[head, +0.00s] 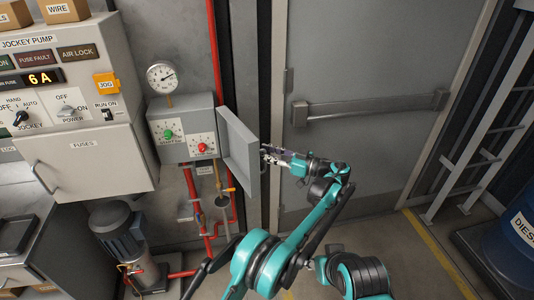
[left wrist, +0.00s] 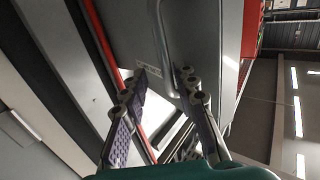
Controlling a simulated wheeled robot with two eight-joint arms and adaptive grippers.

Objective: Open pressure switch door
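The pressure switch box (head: 183,130) is a grey wall box with a green and a red knob on its face. Its door (head: 238,150) stands swung outward on the right side of the box, so the inside shows. My left gripper (head: 266,154) is just right of the door, by its outer face. In the left wrist view, the gripper (left wrist: 161,73) has its two fingers apart. The grey door handle (left wrist: 160,35) runs down between the fingertips, close to the right finger. I cannot tell whether they touch. My right gripper is not in view.
A pressure gauge (head: 161,77) tops the box. The jockey pump panel (head: 65,80) is at left, with a pump motor (head: 120,232) below. Red pipes (head: 213,60) run beside the box. A grey door with a push bar (head: 370,107) is at right.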

